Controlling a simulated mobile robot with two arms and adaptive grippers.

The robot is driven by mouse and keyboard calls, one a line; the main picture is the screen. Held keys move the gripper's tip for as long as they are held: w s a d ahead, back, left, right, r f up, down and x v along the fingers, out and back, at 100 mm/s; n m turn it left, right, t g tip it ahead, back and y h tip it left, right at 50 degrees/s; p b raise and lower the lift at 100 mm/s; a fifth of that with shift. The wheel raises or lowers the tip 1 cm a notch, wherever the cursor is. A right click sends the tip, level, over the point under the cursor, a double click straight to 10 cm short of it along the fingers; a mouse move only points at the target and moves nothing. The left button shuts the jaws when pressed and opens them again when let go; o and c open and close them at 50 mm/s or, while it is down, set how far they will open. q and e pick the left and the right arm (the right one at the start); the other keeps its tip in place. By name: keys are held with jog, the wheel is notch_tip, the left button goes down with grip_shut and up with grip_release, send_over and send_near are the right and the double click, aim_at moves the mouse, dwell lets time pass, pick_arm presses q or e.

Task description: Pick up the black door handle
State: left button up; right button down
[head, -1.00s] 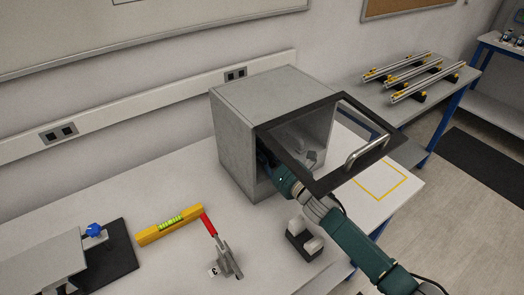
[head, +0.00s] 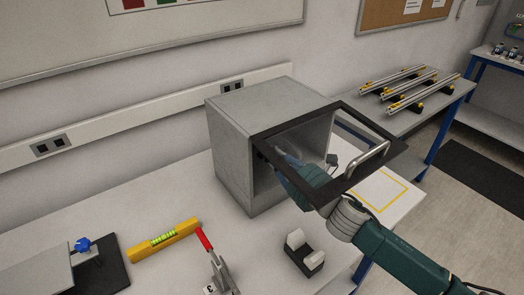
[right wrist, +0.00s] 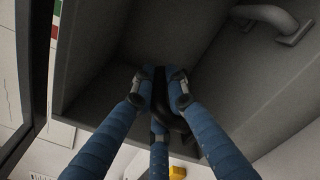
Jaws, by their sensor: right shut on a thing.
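The black door handle (right wrist: 160,92) shows in the right wrist view as a dark piece between my blue fingers. My right gripper (right wrist: 162,88) is shut on it, and the fingers hide part of it. In the head view my right gripper (head: 284,158) is inside the grey box cabinet (head: 232,160), seen partly through the clear door (head: 325,135). The handle cannot be made out there. My left gripper is not in view.
A black-and-white block (head: 303,250), toggle clamp (head: 220,275) and yellow level (head: 165,240) sit on the table.

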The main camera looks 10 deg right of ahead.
jog(key=shift+b+v, duration=1.95)
jog(key=shift+v, duration=4.9)
jog(key=s+a+f+m+h, duration=0.1)
jog(key=s+f+m+h, duration=0.1)
jog(key=s+f+h, duration=0.1)
jog(key=s+a+f+m+t+h, duration=0.1)
jog(key=shift+s+a+f+h, duration=0.25)
jog(key=shift+a+f+h, duration=0.05)
jog(key=shift+f, duration=0.05)
jog(key=shift+s+a+r+m+h, duration=0.1)
jog(key=shift+s+r+m+h, duration=0.05)
jog(key=shift+s+m+h, duration=0.7)
jog(key=shift+h, duration=0.25)
jog(key=shift+n, duration=0.25)
jog(key=shift+w+n+y, duration=0.6)
jog(key=shift+w+y, duration=0.05)
jog(key=shift+y, duration=0.15)
jog(key=w+d+r+n+g+y, duration=0.1)
jog(key=w+d+r+n+y, duration=0.1)
jog(key=w+r+n+y, duration=0.1)
jog(key=shift+w+d+r+y, duration=0.4)
jog(key=shift+w+r+y, duration=0.25)
jog(key=shift+w+y, duration=0.45)
